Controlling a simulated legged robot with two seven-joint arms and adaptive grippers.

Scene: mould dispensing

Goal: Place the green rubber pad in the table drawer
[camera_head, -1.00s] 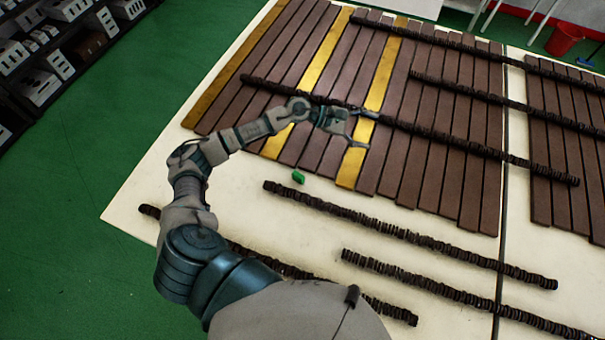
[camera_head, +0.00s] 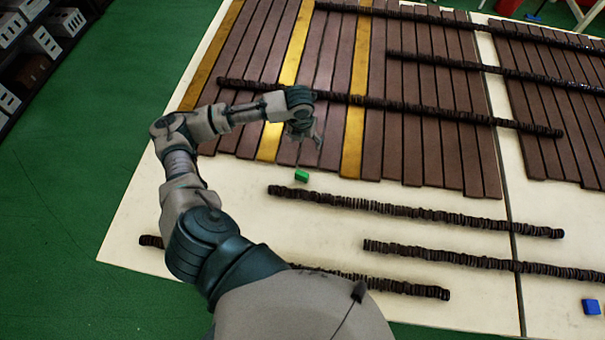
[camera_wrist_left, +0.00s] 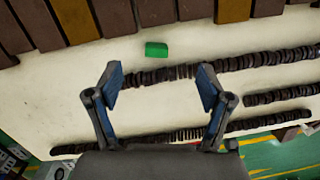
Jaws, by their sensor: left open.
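The green rubber pad (camera_head: 301,176) is a small green block on the cream table top (camera_head: 235,195), just in front of the brown planks. In the left wrist view the pad (camera_wrist_left: 156,49) lies beyond my open fingers, near the middle. My left gripper (camera_head: 312,138) is above the front ends of the planks, a little behind the pad in the head view. The wrist view shows the left gripper (camera_wrist_left: 158,85) with fingers wide apart and nothing between them. My right gripper is not seen. No table drawer can be made out.
Brown planks (camera_head: 415,150) with a few yellow ones (camera_head: 352,140) cover the back of the table. Rows of stacked dark discs (camera_head: 420,210) lie across the planks and the front area. A small blue block (camera_head: 592,307) lies at the right.

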